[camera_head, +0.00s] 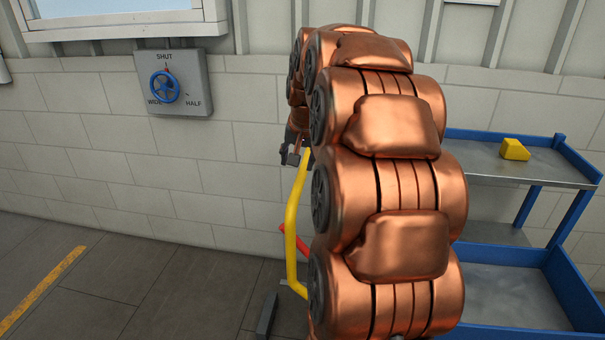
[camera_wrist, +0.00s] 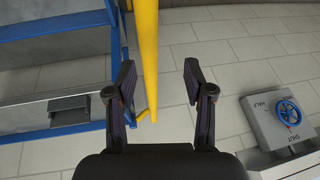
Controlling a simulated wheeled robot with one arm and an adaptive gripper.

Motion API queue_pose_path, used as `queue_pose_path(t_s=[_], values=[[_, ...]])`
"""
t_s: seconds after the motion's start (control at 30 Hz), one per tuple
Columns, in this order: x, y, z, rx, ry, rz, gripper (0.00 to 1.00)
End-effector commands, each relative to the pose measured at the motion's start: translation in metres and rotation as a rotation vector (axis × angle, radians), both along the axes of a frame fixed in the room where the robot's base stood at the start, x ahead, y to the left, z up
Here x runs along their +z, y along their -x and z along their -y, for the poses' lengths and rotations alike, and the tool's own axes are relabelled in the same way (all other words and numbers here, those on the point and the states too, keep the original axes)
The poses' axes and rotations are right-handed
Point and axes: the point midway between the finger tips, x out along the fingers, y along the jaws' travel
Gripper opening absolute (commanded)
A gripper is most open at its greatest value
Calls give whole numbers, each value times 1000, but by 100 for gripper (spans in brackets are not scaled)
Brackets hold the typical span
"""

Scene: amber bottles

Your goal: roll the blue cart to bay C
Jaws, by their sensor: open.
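The blue cart (camera_head: 485,135) stands at the right in the head view, with grey shelves. Its yellow handle (camera_head: 291,225) rises on its left side, partly hidden by my copper arm. In the wrist view the cart (camera_wrist: 55,24) fills the upper left, and the yellow handle (camera_wrist: 147,50) runs down the picture between my open fingers, nearer the left one. My gripper (camera_wrist: 158,78) is open; I cannot tell whether it touches the handle. In the head view my gripper (camera_head: 293,156) is small, beside the handle's upper end. No bay C sign shows.
A yellow block (camera_head: 515,149) lies on the cart's top shelf. A wall box (camera_head: 183,84) has a blue valve wheel (camera_head: 165,87) marked SHUT, HALF and WIDE. A red bar (camera_head: 296,241) shows by the handle. Left floor is clear, with a yellow line (camera_head: 42,290).

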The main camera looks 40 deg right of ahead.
Motion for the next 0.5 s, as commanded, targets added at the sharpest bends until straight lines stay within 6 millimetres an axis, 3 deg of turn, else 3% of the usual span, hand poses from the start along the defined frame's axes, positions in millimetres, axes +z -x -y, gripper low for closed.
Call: queue_pose_path(t_s=[0.03, 0.13, 0.27, 0.5], values=[[0, 0, 14, -28, 4, 11, 52], [2, -2, 29, -56, 9, 26, 52], [1, -3, 35, -67, 11, 31, 52], [-19, -11, 39, -65, 11, 30, 52]])
